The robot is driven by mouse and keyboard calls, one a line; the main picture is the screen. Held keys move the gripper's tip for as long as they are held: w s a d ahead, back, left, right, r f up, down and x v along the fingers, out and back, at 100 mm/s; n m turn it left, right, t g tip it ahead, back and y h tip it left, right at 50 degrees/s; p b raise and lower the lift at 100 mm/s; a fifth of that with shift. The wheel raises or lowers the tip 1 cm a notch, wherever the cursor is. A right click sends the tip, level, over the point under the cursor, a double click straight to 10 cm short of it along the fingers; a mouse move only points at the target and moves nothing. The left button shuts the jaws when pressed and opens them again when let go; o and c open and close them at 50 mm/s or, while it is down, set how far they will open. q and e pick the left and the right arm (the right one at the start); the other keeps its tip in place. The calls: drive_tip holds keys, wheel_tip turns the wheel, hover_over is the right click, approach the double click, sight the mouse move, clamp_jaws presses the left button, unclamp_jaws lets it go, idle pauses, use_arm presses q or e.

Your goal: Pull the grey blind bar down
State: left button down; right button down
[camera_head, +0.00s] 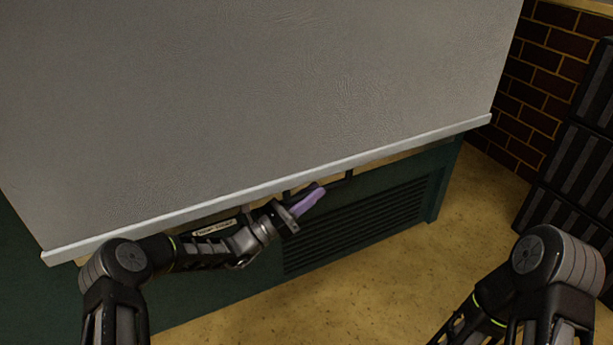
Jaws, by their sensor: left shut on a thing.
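A large grey blind (270,90) fills the upper left and middle of the view. Its pale grey bottom bar (400,151) runs slantwise from lower left to upper right. A thin dark handle (349,175) hangs just under the bar. My left gripper (308,200), with lavender fingers, is shut at this handle, just below the middle of the bar. The fingers hide part of the handle, so the exact grip is hard to see. My right arm (550,265) shows at the lower right, but its gripper is out of view.
Below the blind is a dark green cabinet front (440,190) with a slatted vent (360,228). A small label (214,228) sits left of my left gripper. Tan floor (400,275) lies open in front. A brick wall (535,95) and dark stacked crates (580,150) stand at right.

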use_arm(q)
drive_tip(key=shift+f, duration=0.35)
drive_tip(key=c, duration=1.6)
unclamp_jaws()
drive_tip(key=shift+o, duration=1.4)
drive_tip(key=shift+r, duration=0.1)
drive_tip(key=shift+s+a+p, duration=0.3)
drive_tip(key=shift+s+a, duration=0.05)
drive_tip(key=shift+a, duration=0.1)
drive_tip(key=p+v, duration=0.1)
drive_tip(key=v, duration=0.5)
drive_tip(key=shift+s+a+f+p, duration=0.15)
drive_tip(key=shift+a+f+p, duration=0.05)
drive_tip(key=shift+f+p, duration=0.2)
